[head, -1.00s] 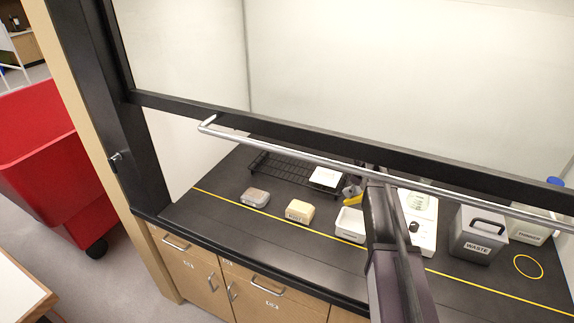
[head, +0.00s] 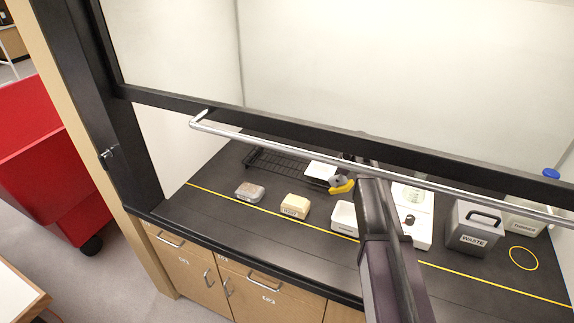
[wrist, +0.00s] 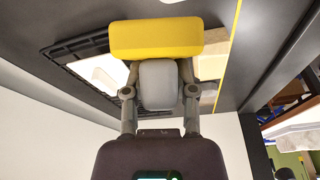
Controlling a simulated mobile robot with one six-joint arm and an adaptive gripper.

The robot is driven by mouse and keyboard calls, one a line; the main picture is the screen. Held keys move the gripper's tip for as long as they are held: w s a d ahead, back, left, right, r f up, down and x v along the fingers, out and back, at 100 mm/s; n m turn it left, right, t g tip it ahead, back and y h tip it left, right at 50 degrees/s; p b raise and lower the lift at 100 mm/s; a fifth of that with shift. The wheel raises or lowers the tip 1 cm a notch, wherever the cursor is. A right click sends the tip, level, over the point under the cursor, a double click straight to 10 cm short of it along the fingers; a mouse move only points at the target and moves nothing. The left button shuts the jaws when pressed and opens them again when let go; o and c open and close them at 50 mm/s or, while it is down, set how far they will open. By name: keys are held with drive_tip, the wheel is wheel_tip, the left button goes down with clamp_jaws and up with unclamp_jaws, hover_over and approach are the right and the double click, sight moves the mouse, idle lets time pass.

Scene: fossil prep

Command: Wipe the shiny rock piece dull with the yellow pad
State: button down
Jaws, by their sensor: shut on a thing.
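My gripper (wrist: 160,88) is shut on the grey grip of the yellow pad (wrist: 156,38), whose yellow face points away from me. In the head view the yellow pad (head: 342,188) is at the right end of the black rack, just right of the white plate (head: 320,171). In the wrist view a smooth pale grey piece (wrist: 98,72), possibly the shiny rock piece, lies on a light plate (wrist: 74,66) on the rack, partly hidden by the pad and a finger. I cannot tell whether the pad touches anything.
Along the yellow line are a grey-brown block (head: 249,191), a beige block (head: 295,206) and a white tray (head: 344,217).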

drive_tip(key=a+r+n+y, duration=0.2)
drive_tip(key=a+r+y, duration=0.1)
drive_tip(key=a, duration=0.6)
drive_tip(key=a+r+n+y, duration=0.2)
drive_tip(key=a+y, duration=0.3)
drive_tip(key=a, duration=0.4)
drive_tip(key=shift+s+a+r+t, duration=0.15)
drive_tip(key=shift+s+r+t, duration=0.15)
drive_tip(key=shift+r, duration=0.55)
drive_tip(key=shift+f, duration=0.15)
drive_tip(key=shift+f+b, duration=2.4)
drive_tip(key=shift+b, duration=0.25)
drive_tip(key=shift+a, duration=0.1)
